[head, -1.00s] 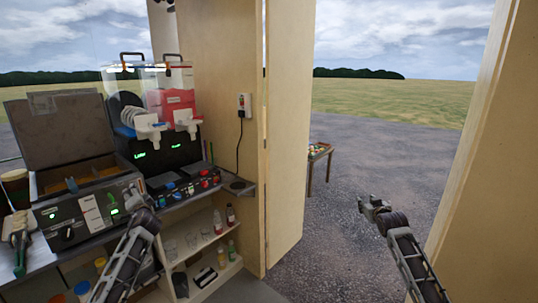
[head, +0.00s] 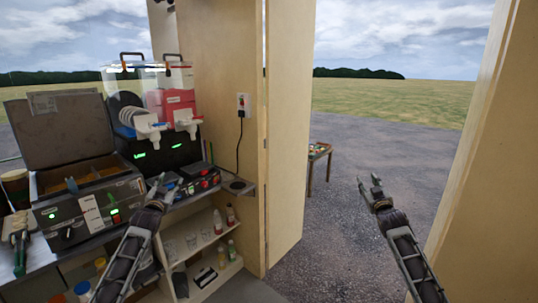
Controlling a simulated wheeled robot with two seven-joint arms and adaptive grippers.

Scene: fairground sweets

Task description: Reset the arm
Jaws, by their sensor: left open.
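My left gripper (head: 163,184) is in front of the counter at left, its arm reaching up from the bottom edge. Its fingers are apart, and nothing shows between them. My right gripper (head: 368,182) is in the open doorway, pointing up and away over the gravel. Its fingers are spread apart and empty. No object touches either gripper as far as I can see.
A counter holds an open-lidded machine (head: 88,195) and a two-tank drink dispenser (head: 158,100). A shelf with bottles (head: 218,250) stands below. A wooden door panel (head: 286,140) and the right door frame (head: 475,170) flank the doorway. A small table (head: 318,152) stands outside.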

